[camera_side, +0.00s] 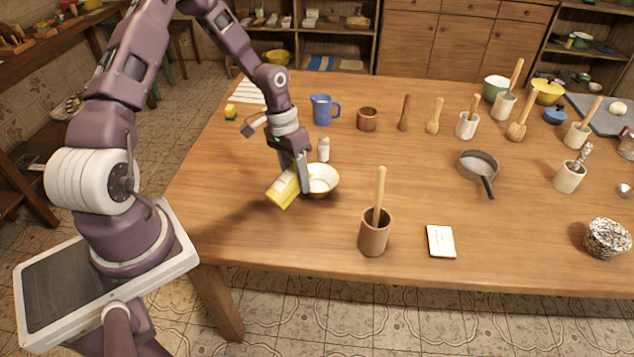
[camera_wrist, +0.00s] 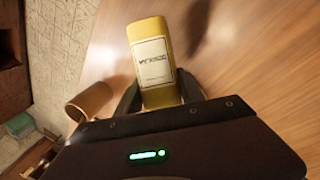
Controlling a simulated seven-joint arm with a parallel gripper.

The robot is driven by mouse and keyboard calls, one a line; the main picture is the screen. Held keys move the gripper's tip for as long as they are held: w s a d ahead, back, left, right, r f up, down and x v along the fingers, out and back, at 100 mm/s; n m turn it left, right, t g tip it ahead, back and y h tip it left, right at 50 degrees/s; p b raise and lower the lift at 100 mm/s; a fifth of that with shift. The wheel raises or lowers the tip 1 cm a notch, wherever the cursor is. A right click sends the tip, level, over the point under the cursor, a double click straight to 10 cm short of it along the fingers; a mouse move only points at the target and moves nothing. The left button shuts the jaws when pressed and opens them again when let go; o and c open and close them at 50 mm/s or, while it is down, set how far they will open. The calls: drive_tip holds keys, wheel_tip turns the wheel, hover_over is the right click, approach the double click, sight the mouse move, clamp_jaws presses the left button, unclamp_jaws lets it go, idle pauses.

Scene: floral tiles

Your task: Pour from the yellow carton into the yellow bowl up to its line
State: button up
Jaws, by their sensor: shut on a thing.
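My gripper (camera_side: 294,178) is shut on the yellow carton (camera_side: 284,188), which is tilted well over from upright. In the wrist view, the carton (camera_wrist: 157,65) shows a white label between the fingers. A bowl with a pale inside and yellowish rim (camera_side: 322,180) stands on the table just right of the carton, partly behind my gripper. I cannot tell whether the carton touches it, nor see any stream, line or level inside. The bowl is not visible in the wrist view. Another yellow bowl (camera_side: 549,92) stands at the far right back.
A small white shaker (camera_side: 323,149) stands just behind the near bowl. A blue jug (camera_side: 323,109) and brown cup (camera_side: 367,119) are farther back. A wooden mortar with pestle (camera_side: 374,234) stands in front right, beside a white card (camera_side: 441,241). A pan (camera_side: 477,165) lies farther right.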

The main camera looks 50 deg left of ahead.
idle(0.4)
drive_tip(key=shift+f, duration=0.75)
drive_tip(key=shift+w+r+g+h, duration=0.15)
drive_tip(key=shift+r+g, duration=0.15)
drive_tip(key=shift+g, duration=0.6)
drive_tip(key=shift+w+r+g+h, duration=0.15)
drive_tip(key=shift+r+g, duration=0.1)
drive_tip(key=shift+g, duration=0.65)
idle(2.5)
drive_tip(key=shift+s+f+t, duration=0.1)
drive_tip(key=shift+f+t, duration=0.05)
drive_tip(key=shift+t, duration=0.45)
idle(2.0)
